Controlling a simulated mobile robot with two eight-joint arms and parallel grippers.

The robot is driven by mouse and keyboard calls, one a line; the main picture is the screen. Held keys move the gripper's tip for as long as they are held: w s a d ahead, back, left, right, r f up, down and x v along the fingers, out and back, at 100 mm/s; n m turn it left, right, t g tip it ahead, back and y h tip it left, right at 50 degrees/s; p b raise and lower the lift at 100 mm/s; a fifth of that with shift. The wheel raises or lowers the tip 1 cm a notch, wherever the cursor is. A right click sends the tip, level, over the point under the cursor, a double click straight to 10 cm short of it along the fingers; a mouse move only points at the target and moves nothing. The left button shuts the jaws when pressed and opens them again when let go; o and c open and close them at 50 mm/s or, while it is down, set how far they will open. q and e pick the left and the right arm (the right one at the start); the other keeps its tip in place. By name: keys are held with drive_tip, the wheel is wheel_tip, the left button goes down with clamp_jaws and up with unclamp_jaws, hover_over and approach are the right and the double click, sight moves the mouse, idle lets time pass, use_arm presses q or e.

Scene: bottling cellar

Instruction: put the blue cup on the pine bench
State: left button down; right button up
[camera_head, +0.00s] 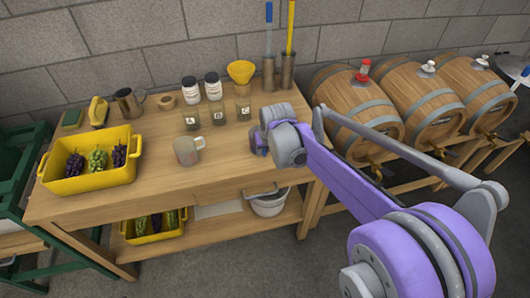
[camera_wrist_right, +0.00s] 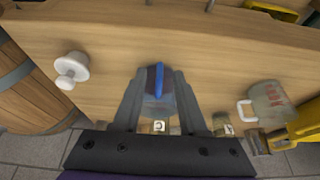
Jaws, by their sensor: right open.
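In the right wrist view a cup-like thing with a bright blue upright strip (camera_wrist_right: 158,82) stands between the fingers of my right gripper (camera_wrist_right: 157,76). I take it for the blue cup; its lower part is partly hidden, and I cannot tell whether the fingers touch it. The gripper is open, low over the right part of the pine bench (camera_head: 118,202). My left gripper is not in view.
A grey mug (camera_head: 187,151) with red marks stands left of the gripper. Small labelled jars (camera_head: 219,113) stand behind it. A yellow crate (camera_head: 88,185) with grapes is at the left. A white knobbed thing (camera_wrist_right: 71,70) is near the barrel side. Barrels (camera_head: 357,108) stand right.

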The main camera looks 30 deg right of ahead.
drive_tip(key=d+v, duration=0.1)
drive_tip(key=v, duration=0.6)
drive_tip(key=s+a+f+n, duration=0.1)
drive_tip(key=s+a+f, duration=0.2)
drive_tip(key=s, duration=0.4)
drive_tip(key=s+a+f+n, duration=0.1)
drive_tip(key=s+a+f, duration=0.2)
drive_tip(key=s, duration=0.4)
drive_tip(key=s+a+f+y, duration=0.1)
drive_tip(key=s+a+f, duration=0.2)
drive_tip(key=s+a, duration=0.2)
drive_tip(key=s, duration=0.2)
drive_tip(key=shift+s+a+n+t+p, duration=0.15)
drive_tip(key=shift+s+n+t+p, duration=0.15)
drive_tip(key=shift+s+n+t, duration=0.1)
drive_tip(key=r+p, duration=0.2)
drive_tip(key=r, duration=0.1)
drive_tip(key=shift+w, duration=0.4)
